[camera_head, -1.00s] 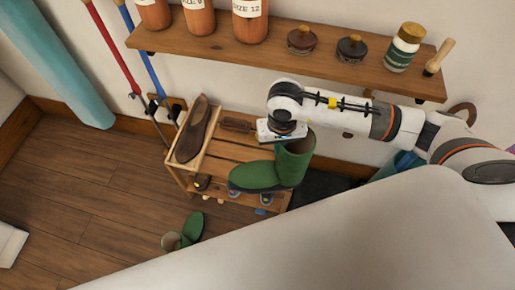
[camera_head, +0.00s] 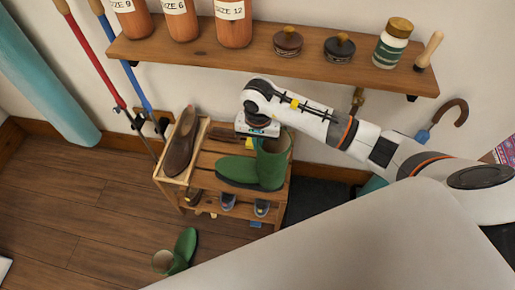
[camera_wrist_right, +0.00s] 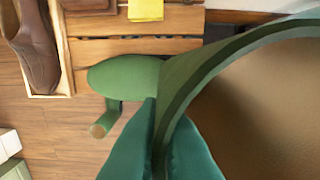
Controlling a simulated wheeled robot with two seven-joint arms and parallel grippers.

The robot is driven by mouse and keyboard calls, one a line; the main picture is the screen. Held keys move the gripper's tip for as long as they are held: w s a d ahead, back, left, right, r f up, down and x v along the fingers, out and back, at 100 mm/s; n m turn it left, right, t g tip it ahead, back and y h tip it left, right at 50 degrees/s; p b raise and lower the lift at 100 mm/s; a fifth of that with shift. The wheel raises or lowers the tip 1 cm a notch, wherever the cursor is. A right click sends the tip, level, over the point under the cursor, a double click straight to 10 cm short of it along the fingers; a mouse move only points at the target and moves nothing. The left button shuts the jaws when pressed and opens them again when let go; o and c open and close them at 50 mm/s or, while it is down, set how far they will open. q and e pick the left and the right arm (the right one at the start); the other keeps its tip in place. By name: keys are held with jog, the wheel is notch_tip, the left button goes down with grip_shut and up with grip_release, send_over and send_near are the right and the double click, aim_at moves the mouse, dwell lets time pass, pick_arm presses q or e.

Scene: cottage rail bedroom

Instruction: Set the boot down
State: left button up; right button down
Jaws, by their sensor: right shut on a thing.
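A tall green boot (camera_head: 240,172) is upright over the right part of the slatted wooden shoe rack (camera_head: 212,147), its toe to the left. I cannot tell whether its sole touches the slats. My right gripper (camera_head: 265,136) is shut on the boot's upper shaft wall. In the right wrist view my right gripper's teal fingers (camera_wrist_right: 155,105) pinch the rim, with the brown inside of the boot's shaft (camera_wrist_right: 265,110) at right and its green toe (camera_wrist_right: 122,75) at left. My left gripper is not in view.
A brown shoe (camera_head: 182,143) sits in a tray at the rack's left. A yellow cloth (camera_wrist_right: 146,9) lies at the rack's back. Another green boot (camera_head: 184,249) lies on the floor. Small shoes (camera_head: 228,201) fill the lower level. A wall shelf (camera_head: 262,60) with jars hangs above.

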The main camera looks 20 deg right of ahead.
jog(key=shift+f, duration=1.8)
jog(key=c, duration=2)
grip_release()
jog(key=o, duration=0.4)
